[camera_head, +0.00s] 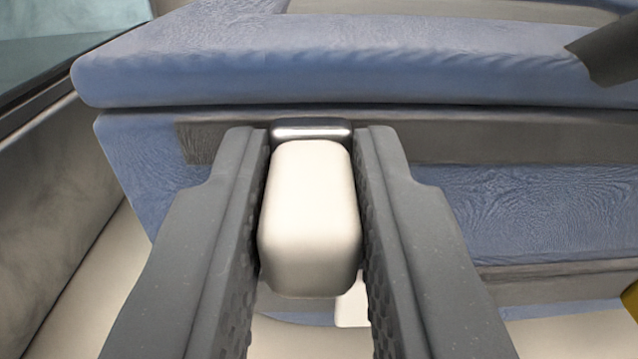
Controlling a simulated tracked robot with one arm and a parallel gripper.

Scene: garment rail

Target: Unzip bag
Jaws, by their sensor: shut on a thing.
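The blue bag (350,60) fills the upper part of the view, with a dark grey band (500,137) running along its side below the padded top edge. A cream zip pull (310,215) with a shiny dark metal piece (311,131) at its far end sits in front of the band, towards the bag's left end. My gripper (312,165) is shut on the zip pull, one textured finger on each side of it. The zip teeth cannot be made out, and how far the zip is open cannot be told.
A dark strap-like piece (608,52) hangs over the bag's top at the right. A yellow object (631,299) is cut off at the right edge. A pale surface (570,335) lies below.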

